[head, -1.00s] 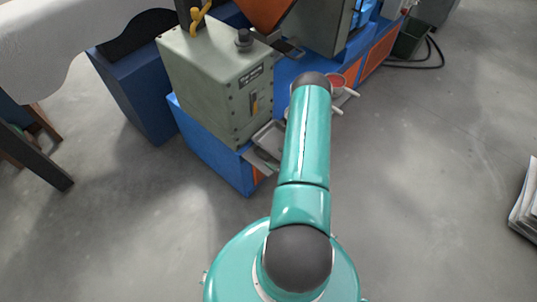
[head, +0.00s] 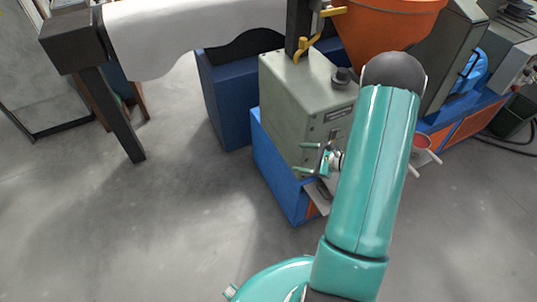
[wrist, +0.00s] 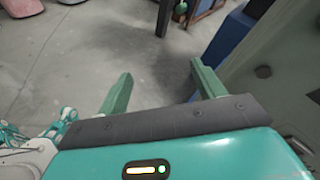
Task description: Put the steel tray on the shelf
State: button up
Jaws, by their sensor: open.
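My gripper (head: 301,157) shows at the left edge of my arm in the head view, in front of the grey-green machine box (head: 292,108). Its two green fingers are apart with nothing between them. In the wrist view the open fingers (wrist: 160,74) point over bare floor, with the box's side to the right. A grey metal piece (head: 319,199) shows below the gripper at the blue base; my arm hides much of this area. I cannot tell whether it is the steel tray or a fixed ledge. No shelf can be clearly made out.
The blue base (head: 272,165) stands under the box, close to my gripper. An orange hopper (head: 385,30) and a red round dish (head: 422,141) are to the right. A dark-legged stand (head: 112,115) is at left. The grey floor (head: 190,215) is free at front left.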

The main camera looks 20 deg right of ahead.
jog(key=s+a+r+n+g, duration=0.2)
jog(key=a+r+n+g, duration=0.2)
jog(key=a+r+n, duration=0.35)
jog(key=s+a+r+n+g, duration=0.2)
jog(key=a+r+n+g, duration=0.15)
jog(key=a+r, duration=0.55)
jog(key=s+a+r+n+t+h, duration=0.1)
jog(key=s+a+r+n+h, duration=0.1)
jog(key=s+r+n+h, duration=0.2)
jog(key=s+a+r+n+t+h, duration=0.1)
jog(key=s+a+r+n+h, duration=0.2)
jog(key=s+r+n, duration=0.5)
notch_tip(320, 180, up, 3)
jog(key=shift+s+f+h, duration=0.15)
jog(key=shift+s+h, duration=0.35)
jog(key=shift+s, duration=0.15)
jog(key=shift+s+r, duration=0.15)
jog(key=shift+r, duration=0.1)
jog(key=shift+c, duration=0.5)
jog(key=shift+r+n, duration=0.1)
jog(key=shift+n, duration=0.2)
jog(key=c, duration=0.8)
jog(key=shift+a, duration=0.1)
